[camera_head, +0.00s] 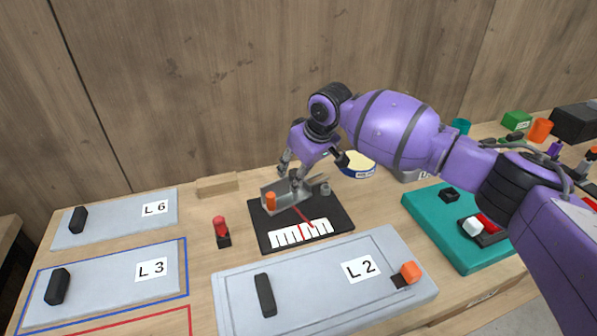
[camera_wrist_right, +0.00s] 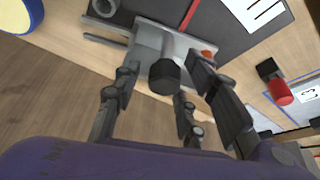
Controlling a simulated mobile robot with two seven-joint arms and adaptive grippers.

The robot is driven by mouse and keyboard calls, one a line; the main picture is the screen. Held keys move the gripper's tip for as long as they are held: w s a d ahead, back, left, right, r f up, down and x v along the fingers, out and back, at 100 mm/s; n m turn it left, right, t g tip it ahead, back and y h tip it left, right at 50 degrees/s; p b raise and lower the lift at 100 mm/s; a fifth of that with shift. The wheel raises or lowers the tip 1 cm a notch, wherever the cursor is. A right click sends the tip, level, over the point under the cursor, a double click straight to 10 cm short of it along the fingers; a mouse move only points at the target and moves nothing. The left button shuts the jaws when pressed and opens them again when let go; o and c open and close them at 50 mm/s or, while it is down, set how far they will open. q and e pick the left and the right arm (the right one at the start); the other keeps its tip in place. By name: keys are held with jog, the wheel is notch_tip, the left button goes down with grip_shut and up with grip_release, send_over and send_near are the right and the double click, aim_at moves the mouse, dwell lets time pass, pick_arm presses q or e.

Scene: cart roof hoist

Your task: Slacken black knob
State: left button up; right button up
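The black knob (camera_wrist_right: 164,77) is a short dark cylinder on a grey metal bracket (camera_wrist_right: 150,43) in the right wrist view. The bracket also shows in the head view (camera_head: 267,188), at the back of a black board (camera_head: 262,225) with a white scale and red needle. My right gripper (camera_head: 302,172) is over the bracket, pointing down. In the wrist view its fingers are spread on both sides of the knob, with visible gaps, and hold nothing. In the head view the fingers largely hide the knob. My left gripper is out of view.
An orange cylinder (camera_head: 270,201) stands at the bracket's left end, and a grey post (camera_head: 325,189) near its right. A red-topped switch (camera_head: 220,228) stands left of the board. The L 2 panel (camera_head: 320,295) lies in front; a teal tray (camera_head: 430,225) lies right.

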jog(key=shift+c, duration=0.5)
jog(key=shift+r, duration=0.1)
grip_shut()
jog(key=n+y, duration=0.1)
jog(key=n, duration=0.2)
jog(key=shift+w+g+b, duration=0.2)
jog(key=shift+g+b, duration=0.1)
jog(key=shift+g, duration=0.1)
jog(key=shift+d+n, duration=0.1)
jog(key=shift+n, duration=0.6)
jog(key=shift+r, duration=0.1)
grip_release()
jog(key=shift+w, duration=0.1)
jog(key=shift+o, duration=0.5)
